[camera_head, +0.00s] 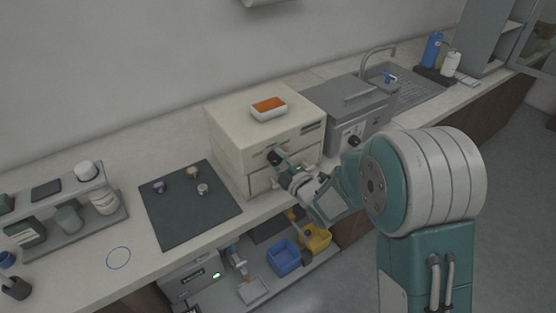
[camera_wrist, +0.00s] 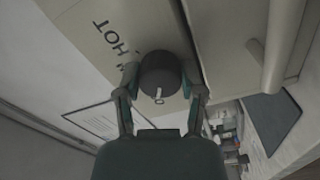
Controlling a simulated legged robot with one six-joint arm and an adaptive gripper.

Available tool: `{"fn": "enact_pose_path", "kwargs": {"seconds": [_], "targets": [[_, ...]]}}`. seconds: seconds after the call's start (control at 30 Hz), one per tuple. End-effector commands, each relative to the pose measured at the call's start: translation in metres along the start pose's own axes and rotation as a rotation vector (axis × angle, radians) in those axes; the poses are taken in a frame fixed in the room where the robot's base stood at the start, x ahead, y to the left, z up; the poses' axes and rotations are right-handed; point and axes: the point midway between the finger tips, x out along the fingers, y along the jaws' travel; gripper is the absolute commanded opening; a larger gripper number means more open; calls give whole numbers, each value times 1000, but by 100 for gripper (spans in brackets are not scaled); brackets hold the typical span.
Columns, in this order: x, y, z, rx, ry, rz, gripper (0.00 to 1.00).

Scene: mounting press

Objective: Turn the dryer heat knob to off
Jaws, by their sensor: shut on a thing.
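The dryer (camera_head: 228,150) is a cream box on the counter, with a front panel that reads "HOT" in the wrist view (camera_wrist: 95,50). Its heat knob (camera_wrist: 160,72) is a dark round knob with a white pointer mark, standing out from the panel. My gripper (camera_wrist: 163,92) has one finger on each side of the knob and is shut on it. In the head view, my gripper (camera_head: 284,165) is at the front of the dryer, and it largely hides the knob there.
An orange-filled tray (camera_head: 268,108) sits on top of the dryer. A grey lidded box (camera_head: 345,112) stands close on its right. A dark mat (camera_head: 188,215) with several small pieces lies to the left. Blue (camera_head: 283,258) and yellow bins (camera_head: 316,238) are on the shelf below.

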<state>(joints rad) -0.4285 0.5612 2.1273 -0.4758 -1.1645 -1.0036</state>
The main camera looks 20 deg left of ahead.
Motion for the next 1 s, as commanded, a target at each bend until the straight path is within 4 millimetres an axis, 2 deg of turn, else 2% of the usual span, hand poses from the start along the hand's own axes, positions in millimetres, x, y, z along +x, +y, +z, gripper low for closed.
{"fn": "enact_pose_path", "kwargs": {"seconds": [0.1, 0.13, 0.17, 0.2, 0.67, 0.77, 1.0], "targets": [[0, -4, -2, 0, 4, -9, 3], [0, -4, -2, 1, 4, -9, 64], [0, -4, -2, 1, 4, -9, 77], [0, -3, -2, 1, 4, -8, 85], [-6, 0, 0, 2, 1, -2, 85], [-19, 0, 0, 1, -1, -3, 85], [-69, -2, 0, 2, -2, -5, 85]]}}
